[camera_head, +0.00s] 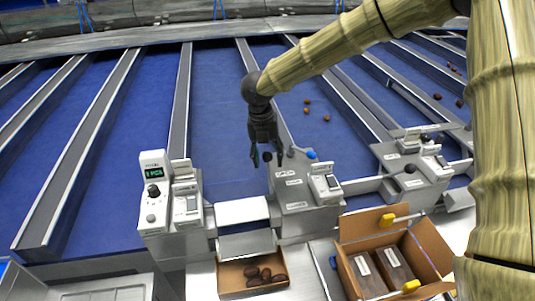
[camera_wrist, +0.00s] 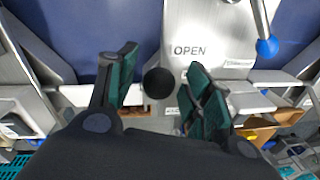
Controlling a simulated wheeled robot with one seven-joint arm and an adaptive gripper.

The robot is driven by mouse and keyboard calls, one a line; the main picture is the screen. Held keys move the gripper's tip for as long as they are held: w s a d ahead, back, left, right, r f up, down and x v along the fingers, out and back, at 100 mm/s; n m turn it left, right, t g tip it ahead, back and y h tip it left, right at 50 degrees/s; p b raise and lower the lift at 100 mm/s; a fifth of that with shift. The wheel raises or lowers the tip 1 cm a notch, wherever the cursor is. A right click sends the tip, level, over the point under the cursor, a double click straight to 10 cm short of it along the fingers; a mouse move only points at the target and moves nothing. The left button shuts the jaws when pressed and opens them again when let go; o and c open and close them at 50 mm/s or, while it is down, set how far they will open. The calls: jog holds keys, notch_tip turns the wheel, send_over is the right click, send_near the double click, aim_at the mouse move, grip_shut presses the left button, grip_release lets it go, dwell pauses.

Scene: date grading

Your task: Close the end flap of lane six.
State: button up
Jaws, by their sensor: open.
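My gripper (camera_head: 266,162) is open and points down at the left side of a grey control box (camera_head: 296,190) in the head view. In the wrist view its green-padded fingers (camera_wrist: 161,72) stand on either side of a round black knob (camera_wrist: 159,85); I cannot tell whether they touch it. A panel marked OPEN (camera_wrist: 190,50) lies beside the knob. A lever with a blue ball (camera_wrist: 267,47) stands to the right, and its blue ball also shows in the head view (camera_head: 311,154). A pale flap plate (camera_head: 242,210) spans the lane end left of the box. No lane number is legible.
Blue lanes with grey dividers (camera_head: 183,100) run to the back. A white unit with a green display (camera_head: 153,190) stands left. A brown tray (camera_head: 230,292) holds dark dates. An open cardboard box (camera_head: 350,228) stands front right. Several dates (camera_head: 307,102) lie in the lane beyond the control box.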

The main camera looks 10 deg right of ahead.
jog(key=shift+s, duration=0.25)
jog(key=shift+w+f, duration=0.3)
jog(key=shift+w, duration=0.2)
jog(key=shift+c, duration=0.4)
jog(key=shift+s+r, duration=0.2)
jog(key=shift+s, duration=0.05)
jog(key=c, duration=1)
jog(key=shift+w, duration=0.1)
grip_shut()
jog(key=shift+a, duration=0.1)
